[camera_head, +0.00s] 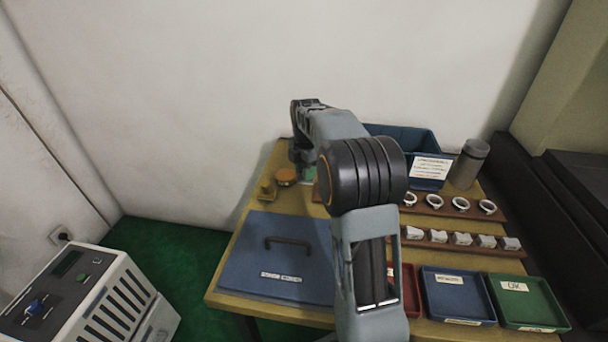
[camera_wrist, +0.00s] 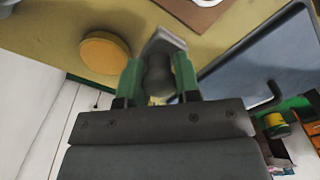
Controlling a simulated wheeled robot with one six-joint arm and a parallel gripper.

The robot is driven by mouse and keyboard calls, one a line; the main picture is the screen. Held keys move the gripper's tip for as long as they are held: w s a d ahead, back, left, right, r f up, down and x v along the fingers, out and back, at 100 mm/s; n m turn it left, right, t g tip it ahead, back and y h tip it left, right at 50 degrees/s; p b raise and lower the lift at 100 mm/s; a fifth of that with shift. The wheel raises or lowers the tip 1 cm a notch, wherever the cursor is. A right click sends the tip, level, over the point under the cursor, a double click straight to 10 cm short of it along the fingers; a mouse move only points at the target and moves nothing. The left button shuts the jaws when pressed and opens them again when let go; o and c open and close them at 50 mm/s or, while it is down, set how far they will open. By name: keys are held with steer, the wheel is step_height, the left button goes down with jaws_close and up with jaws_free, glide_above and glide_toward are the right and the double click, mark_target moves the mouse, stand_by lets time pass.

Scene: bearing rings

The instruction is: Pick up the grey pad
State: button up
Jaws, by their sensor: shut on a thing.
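My gripper (camera_wrist: 158,84) is shut, with its two green fingers on either side of a grey pad (camera_wrist: 166,42). The pad shows a pale flat end and a darker rounded part between the fingers. In the head view my gripper (camera_head: 308,174) is at the back left of the wooden table, mostly behind my own arm. The pad cannot be made out there. Whether it touches the table is unclear.
A round orange-topped thing (camera_wrist: 106,53) lies close beside the gripper, also in the head view (camera_head: 286,176). A blue panel with a handle (camera_head: 262,261) covers the front left. White rings (camera_head: 461,204), a grey cylinder (camera_head: 467,165) and trays (camera_head: 457,293) stand right.

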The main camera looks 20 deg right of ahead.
steer(key=s+r+p, duration=0.1)
steer(key=s+r, duration=0.7)
steer(key=s, duration=0.5)
steer(key=shift+d+r+p, duration=0.35)
steer(key=shift+d+r, duration=0.05)
